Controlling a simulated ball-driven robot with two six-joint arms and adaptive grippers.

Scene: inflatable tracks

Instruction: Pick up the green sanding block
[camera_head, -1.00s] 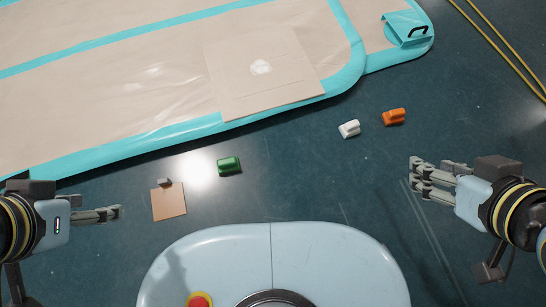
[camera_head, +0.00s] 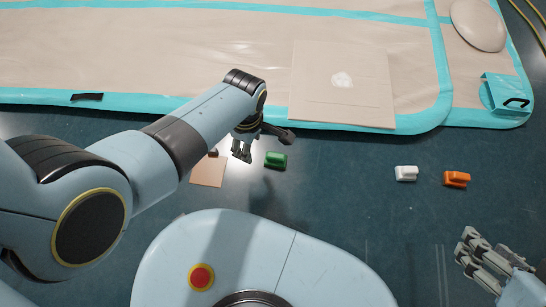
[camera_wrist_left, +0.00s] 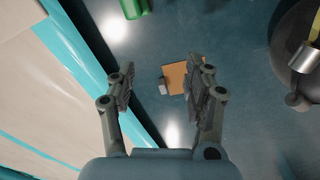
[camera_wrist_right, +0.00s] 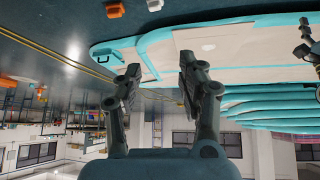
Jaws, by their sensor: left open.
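The green sanding block (camera_head: 276,160) lies on the dark floor, just right of my left gripper (camera_head: 243,154) in the head view. It also shows at the top edge of the left wrist view (camera_wrist_left: 134,8), partly cut off. My left gripper, seen in the left wrist view (camera_wrist_left: 162,73), is open and empty. It hangs above the floor, apart from the block. My right gripper (camera_head: 464,250) is at the lower right of the head view. The right wrist view (camera_wrist_right: 159,72) shows its fingers apart with nothing between them.
A tan square sheet (camera_head: 208,172) with a small grey piece lies left of the block. A white block (camera_head: 406,173) and an orange block (camera_head: 456,179) lie to the right. The beige inflatable track with teal edging (camera_head: 200,50) fills the back. Open floor lies between.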

